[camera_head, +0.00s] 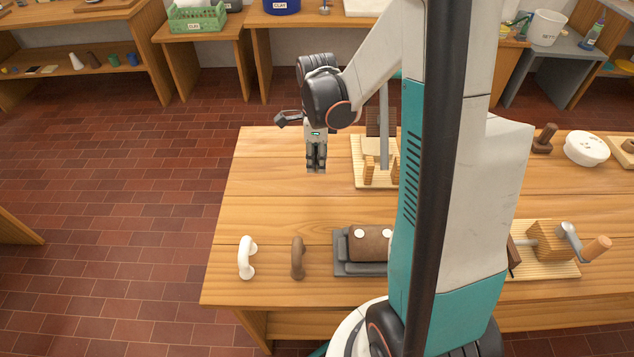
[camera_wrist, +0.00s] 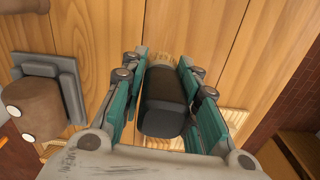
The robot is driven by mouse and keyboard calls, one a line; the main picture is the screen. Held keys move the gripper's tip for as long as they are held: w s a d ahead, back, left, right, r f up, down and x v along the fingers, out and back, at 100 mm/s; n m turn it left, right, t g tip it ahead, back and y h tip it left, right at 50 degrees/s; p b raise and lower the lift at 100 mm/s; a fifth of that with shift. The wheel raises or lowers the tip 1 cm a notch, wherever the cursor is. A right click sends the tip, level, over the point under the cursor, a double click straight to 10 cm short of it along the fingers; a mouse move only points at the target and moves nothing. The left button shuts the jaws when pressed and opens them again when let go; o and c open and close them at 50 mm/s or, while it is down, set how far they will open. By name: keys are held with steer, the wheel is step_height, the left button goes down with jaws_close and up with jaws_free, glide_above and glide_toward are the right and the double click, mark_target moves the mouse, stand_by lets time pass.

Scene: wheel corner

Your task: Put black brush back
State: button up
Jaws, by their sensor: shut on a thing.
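The black brush (camera_wrist: 163,102) is between the teal finger pads of my gripper (camera_wrist: 162,62) in the wrist view, with a paler end showing at its far side. My gripper is shut on it. In the head view my gripper (camera_head: 316,165) points down over the left part of the wooden table (camera_head: 285,205), just left of a light slatted stand (camera_head: 366,183). The brush is hard to make out between the fingers there, and I cannot tell whether it touches the table.
A crank device (camera_head: 550,245) and a white round container (camera_head: 586,149) are at right. The table's left middle is clear.

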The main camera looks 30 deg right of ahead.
steer(key=shift+f+b, duration=1.2)
steer(key=shift+f, duration=2.65)
steer(key=shift+f+b, duration=0.25)
steer(key=shift+b, duration=0.05)
steer(key=o, duration=1.1)
steer(key=shift+c, duration=0.2)
steer(key=shift+r+p, duration=0.15)
steer(key=shift+p, duration=0.2)
step_height(320, 180, up, 14)
steer(key=p, duration=0.5)
steer(key=shift+a, duration=0.1)
